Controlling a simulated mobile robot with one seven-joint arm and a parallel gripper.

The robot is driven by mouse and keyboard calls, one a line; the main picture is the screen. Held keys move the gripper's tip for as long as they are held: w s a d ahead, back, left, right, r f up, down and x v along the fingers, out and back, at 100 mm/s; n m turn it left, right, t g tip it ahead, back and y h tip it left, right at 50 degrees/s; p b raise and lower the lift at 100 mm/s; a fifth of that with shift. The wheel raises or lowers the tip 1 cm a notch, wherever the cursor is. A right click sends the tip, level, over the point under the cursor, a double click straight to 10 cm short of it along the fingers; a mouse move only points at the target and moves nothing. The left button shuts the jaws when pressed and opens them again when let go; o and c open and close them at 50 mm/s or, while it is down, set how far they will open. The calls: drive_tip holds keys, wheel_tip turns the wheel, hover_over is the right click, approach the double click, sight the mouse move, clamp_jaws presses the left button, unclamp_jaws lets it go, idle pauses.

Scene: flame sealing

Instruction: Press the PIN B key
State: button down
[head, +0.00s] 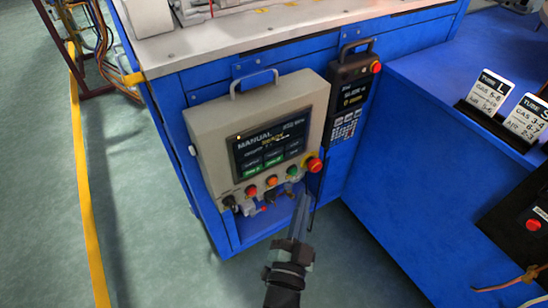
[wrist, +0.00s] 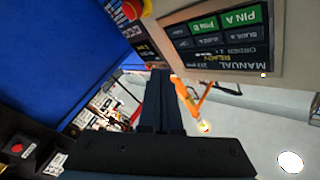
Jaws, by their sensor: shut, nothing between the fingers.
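The control panel (head: 211,150) is a beige box with a dark touch screen reading MANUAL and READY. On the screen's bottom row are two green keys. In the wrist view, which shows the panel upside down, they are PIN A (wrist: 239,17) and the PIN B key (wrist: 203,25). In the head view the PIN B key (head: 274,163) is the right green one, its label too small to read. My gripper (head: 302,198) is shut and empty, below the panel's lower right corner in the head view. Its fingers (wrist: 162,78) appear apart from the screen in the wrist view.
A red emergency stop (head: 314,165) juts from the panel's right edge. Several coloured buttons (head: 271,181) line its lower front. A dark teach pendant (head: 350,95) hangs to the right on the blue cabinet. Open floor (head: 160,220) lies to the left.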

sight(281, 158)
drive_tip(key=w+a, duration=0.5)
drive_tip(key=w, duration=0.2)
idle(0.5)
drive_tip(key=shift+w+a+r, duration=0.1)
drive_tip(key=shift+w+a, duration=0.1)
drive_tip(key=shift+w, duration=0.05)
idle(1.7)
drive_tip(key=shift+w+a, duration=0.15)
drive_tip(key=shift+w, duration=0.05)
drive_tip(key=shift+w+a, duration=0.2)
drive_tip(key=shift+w, duration=0.05)
idle(0.6)
drive_tip(key=shift+s+d, duration=0.1)
idle(0.4)
drive_tip(key=shift+s+d, duration=0.35)
drive_tip(key=shift+s, duration=0.15)
